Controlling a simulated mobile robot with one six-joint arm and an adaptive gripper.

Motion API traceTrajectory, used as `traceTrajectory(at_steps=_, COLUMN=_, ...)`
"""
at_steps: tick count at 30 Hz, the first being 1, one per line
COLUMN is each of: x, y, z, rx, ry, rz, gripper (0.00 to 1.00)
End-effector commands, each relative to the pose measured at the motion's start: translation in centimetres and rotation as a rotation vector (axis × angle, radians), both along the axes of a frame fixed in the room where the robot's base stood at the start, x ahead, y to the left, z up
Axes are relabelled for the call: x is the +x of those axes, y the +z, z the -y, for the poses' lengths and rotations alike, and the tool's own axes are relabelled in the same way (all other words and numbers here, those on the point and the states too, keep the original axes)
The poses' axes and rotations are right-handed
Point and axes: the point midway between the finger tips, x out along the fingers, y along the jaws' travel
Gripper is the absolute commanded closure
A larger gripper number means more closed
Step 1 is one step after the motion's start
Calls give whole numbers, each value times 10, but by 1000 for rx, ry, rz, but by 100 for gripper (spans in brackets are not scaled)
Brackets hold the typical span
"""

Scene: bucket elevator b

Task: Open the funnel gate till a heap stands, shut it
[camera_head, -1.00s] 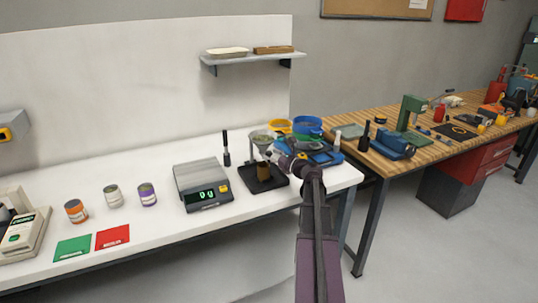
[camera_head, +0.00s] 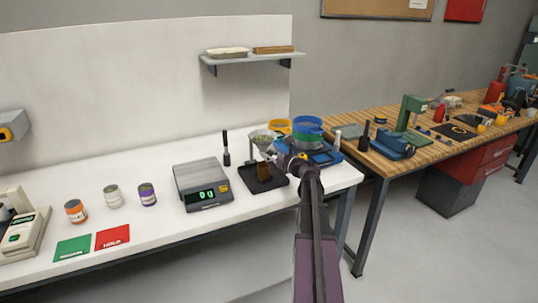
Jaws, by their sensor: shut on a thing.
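The pale funnel (camera_head: 261,137) stands on a stand at the right part of the white bench. Below it is a black tray (camera_head: 279,181) with a dark brown upright shape (camera_head: 264,173) on it. I cannot tell whether that shape is a cup, a heap or falling material. My gripper (camera_head: 284,158) is at the lower right of the funnel, at the height of its outlet. It is shut on a small part there, most likely the funnel gate, which is too small and too covered to make out. How far the gate is open cannot be seen.
A scale (camera_head: 203,185) stands left of the tray. A black-handled tool (camera_head: 226,149) stands behind it. Several cans and a green card (camera_head: 73,247) are at the left.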

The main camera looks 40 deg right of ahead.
Motion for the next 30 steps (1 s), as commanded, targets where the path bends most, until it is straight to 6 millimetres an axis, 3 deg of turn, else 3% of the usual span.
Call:
traceTrajectory(at_steps=5, x=-21, y=0, z=-6, rx=0, ry=-1, rz=0, gripper=100)
traceTrajectory(at_steps=13, x=-21, y=0, z=-5, rx=0, ry=0, rz=0, gripper=100)
traceTrajectory(at_steps=14, x=-21, y=0, z=-5, rx=0, ry=0, rz=0, gripper=60)
traceTrajectory(at_steps=17, x=-21, y=0, z=-5, rx=0, ry=0, rz=0, gripper=31)
traceTrajectory(at_steps=30, x=-22, y=0, z=-5, rx=0, ry=0, rz=0, gripper=28)
